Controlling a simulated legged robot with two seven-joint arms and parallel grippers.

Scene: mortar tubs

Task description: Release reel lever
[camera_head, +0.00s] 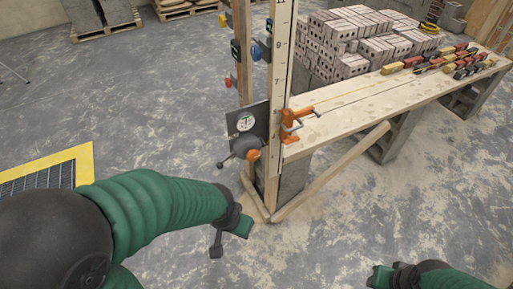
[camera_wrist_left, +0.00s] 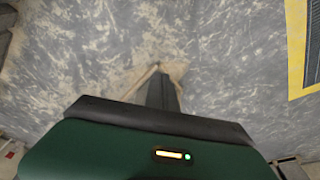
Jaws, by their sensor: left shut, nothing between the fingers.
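A wooden post carries a dark plate with a round white gauge (camera_head: 245,122). Below the gauge is a dark reel-like part with a short handle (camera_head: 238,150) and an orange knob (camera_head: 253,155); which of these is the reel lever I cannot tell for sure. My left gripper (camera_head: 216,250) is below and in front of them, apart from them, over the floor.
An orange clamp (camera_head: 292,125) sits at the post beside the plank bench (camera_head: 350,105). A slanted wooden brace (camera_head: 335,170) runs down to the post's foot. Bricks (camera_head: 345,45) are stacked behind. A yellow-edged grate (camera_head: 45,170) lies left. The floor between is clear.

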